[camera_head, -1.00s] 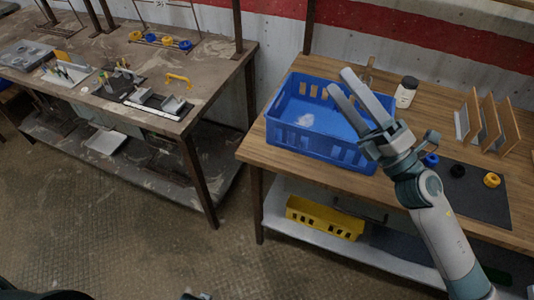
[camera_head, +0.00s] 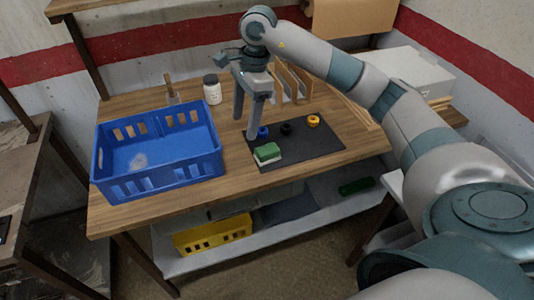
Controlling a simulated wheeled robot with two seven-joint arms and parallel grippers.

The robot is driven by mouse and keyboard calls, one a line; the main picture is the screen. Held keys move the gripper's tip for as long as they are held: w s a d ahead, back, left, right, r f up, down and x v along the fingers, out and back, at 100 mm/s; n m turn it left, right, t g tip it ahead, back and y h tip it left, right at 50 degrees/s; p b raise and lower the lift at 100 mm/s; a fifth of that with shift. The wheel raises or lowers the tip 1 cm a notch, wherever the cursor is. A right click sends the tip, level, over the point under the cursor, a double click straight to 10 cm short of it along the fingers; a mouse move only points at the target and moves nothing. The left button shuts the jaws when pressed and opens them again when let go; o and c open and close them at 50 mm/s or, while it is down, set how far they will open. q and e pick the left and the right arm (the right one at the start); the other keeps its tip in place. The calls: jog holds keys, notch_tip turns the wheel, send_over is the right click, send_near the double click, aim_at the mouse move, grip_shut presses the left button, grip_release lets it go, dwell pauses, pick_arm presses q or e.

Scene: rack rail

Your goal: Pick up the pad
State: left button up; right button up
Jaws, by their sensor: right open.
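The pad (camera_head: 267,153), a small block with a green top and a pale lower layer, lies at the left front part of a dark mat (camera_head: 312,146) on the wooden table. My right gripper (camera_head: 244,128) points down above the mat's left edge, behind and to the left of the pad. Its two fingers are apart, with nothing between them. The gripper looks separate from the pad. My left gripper is not in the view.
A blue crate (camera_head: 205,163) stands left of the mat. A blue ring (camera_head: 263,132), a black ring (camera_head: 286,128) and a yellow ring (camera_head: 313,121) lie on the mat behind the pad. A white bottle (camera_head: 212,90) and upright wooden dividers (camera_head: 290,82) stand at the back.

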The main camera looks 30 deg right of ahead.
notch_tip(320, 180, up, 2)
jog(key=h, duration=0.2)
send_over(265, 149)
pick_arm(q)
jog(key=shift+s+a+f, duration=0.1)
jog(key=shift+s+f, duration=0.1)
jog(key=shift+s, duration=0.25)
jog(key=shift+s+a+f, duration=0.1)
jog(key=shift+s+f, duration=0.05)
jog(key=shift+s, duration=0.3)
pick_arm(e)
jog(key=shift+r, duration=0.1)
notch_tip(265, 149, down, 12)
jog(key=p, duration=0.5)
jog(key=shift+r, duration=0.15)
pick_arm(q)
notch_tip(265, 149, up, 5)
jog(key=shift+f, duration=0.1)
pick_arm(e)
jog(key=shift+f, duration=0.3)
